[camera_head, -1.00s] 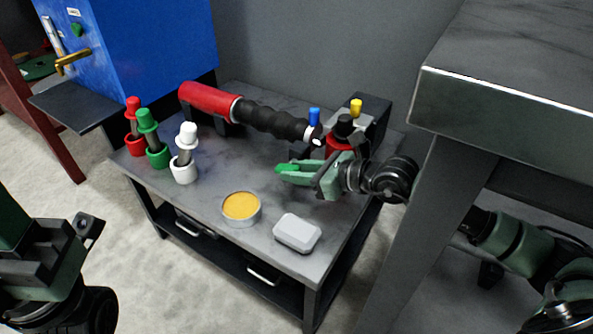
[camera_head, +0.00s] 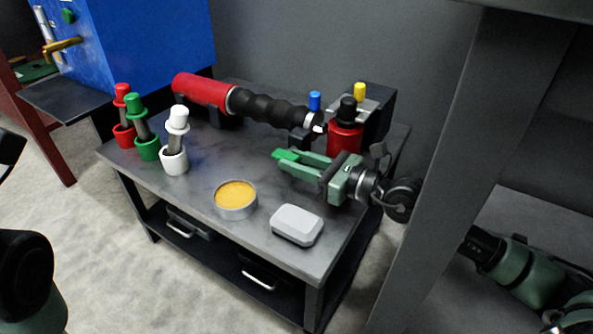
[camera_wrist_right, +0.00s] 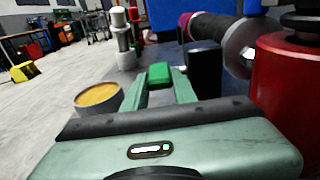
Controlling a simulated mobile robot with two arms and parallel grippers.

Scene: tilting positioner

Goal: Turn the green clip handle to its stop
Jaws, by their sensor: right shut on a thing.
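My right gripper (camera_head: 281,162) reaches in from the right, above the table. Its two pale green fingers are shut on a bright green block (camera_head: 287,154) at their tips. The block also shows between the fingertips in the right wrist view (camera_wrist_right: 159,75). I cannot tell whether it is the clip handle or whether it is joined to anything. A small green part (camera_head: 68,15) is on the blue box (camera_head: 140,45) at the upper left, above a brass lever (camera_head: 62,46). My left gripper is not in view; only dark arm parts show at the left edge.
On the grey table (camera_head: 250,155) are red, green and white pegs in cups, a tin with yellow contents (camera_head: 236,196), a pale grey box (camera_head: 297,224), a red cylinder with a black grip (camera_head: 205,91) and a red bottle (camera_head: 345,138). A grey post (camera_head: 430,170) stands close right.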

